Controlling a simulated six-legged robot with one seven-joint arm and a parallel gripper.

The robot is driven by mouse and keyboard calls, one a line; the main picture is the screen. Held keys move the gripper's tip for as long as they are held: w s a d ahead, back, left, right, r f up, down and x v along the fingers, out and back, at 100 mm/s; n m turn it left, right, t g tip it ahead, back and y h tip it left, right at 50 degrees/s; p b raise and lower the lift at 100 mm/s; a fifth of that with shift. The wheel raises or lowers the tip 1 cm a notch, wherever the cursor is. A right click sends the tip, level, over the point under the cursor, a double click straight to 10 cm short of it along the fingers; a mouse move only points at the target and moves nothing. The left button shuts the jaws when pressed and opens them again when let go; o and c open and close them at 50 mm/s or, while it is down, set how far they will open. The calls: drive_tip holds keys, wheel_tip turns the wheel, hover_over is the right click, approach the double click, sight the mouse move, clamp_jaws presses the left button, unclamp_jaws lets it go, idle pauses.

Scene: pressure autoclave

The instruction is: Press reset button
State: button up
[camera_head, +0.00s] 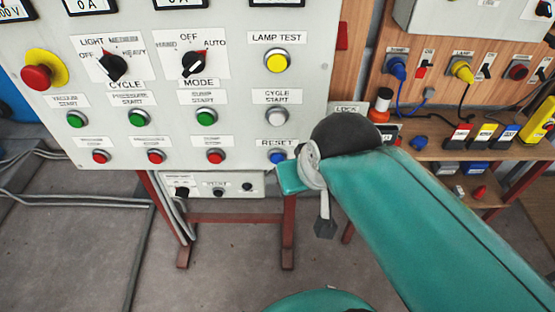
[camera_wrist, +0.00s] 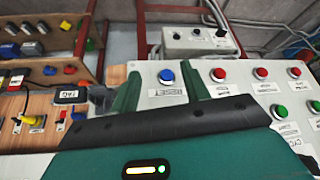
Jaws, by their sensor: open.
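The reset button (camera_head: 277,156) is a blue round push button under a RESET label, at the lower right of the light grey control panel (camera_head: 190,130). In the wrist view the panel appears upside down, and the blue reset button (camera_wrist: 167,76) shows between the two fingers. My gripper (camera_wrist: 160,73) is open, with one dark green finger on each side of the button in that picture. Nothing is held. I cannot tell whether a finger touches the panel. In the head view my teal arm reaches the panel's lower right corner, and the fingertips are not clearly visible.
Above the reset button is the cycle start button (camera_head: 277,114); to its left is a red button (camera_head: 215,156). A small grey box (camera_head: 215,187) hangs below the panel. On the right, a wooden board (camera_head: 440,70) carries plugs and cables, above a shelf (camera_head: 475,146).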

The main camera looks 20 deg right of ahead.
clamp_jaws()
idle(1.4)
